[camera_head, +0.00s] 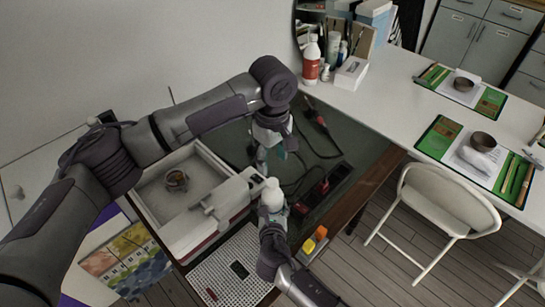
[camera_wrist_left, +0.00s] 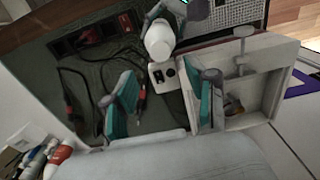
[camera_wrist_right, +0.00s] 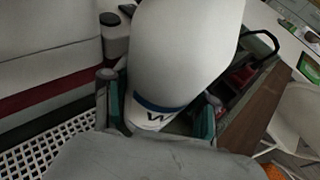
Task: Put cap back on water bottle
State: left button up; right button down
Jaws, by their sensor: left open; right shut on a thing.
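A white water bottle (camera_head: 272,192) with a blue band and dark lettering stands roughly upright in my right gripper (camera_head: 271,212). In the right wrist view the bottle (camera_wrist_right: 185,50) fills the space between the fingers. My left gripper (camera_head: 274,146) is open just above and behind the bottle in the head view. In the left wrist view its teal fingers (camera_wrist_left: 168,92) are spread with nothing clearly held, and the bottle (camera_wrist_left: 159,40) shows beyond them. I cannot make out a separate cap in any view.
A white tray-like box (camera_head: 150,203) with a small metal cup (camera_head: 176,181) lies to the left. A perforated white plate (camera_head: 225,275) is in front. Cables and a red-black power strip (camera_head: 327,184) lie on the dark surface.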

aim_at(273, 182)
pick_arm(q)
jog(key=shift+f, duration=0.15)
jog(key=shift+f, duration=3.9)
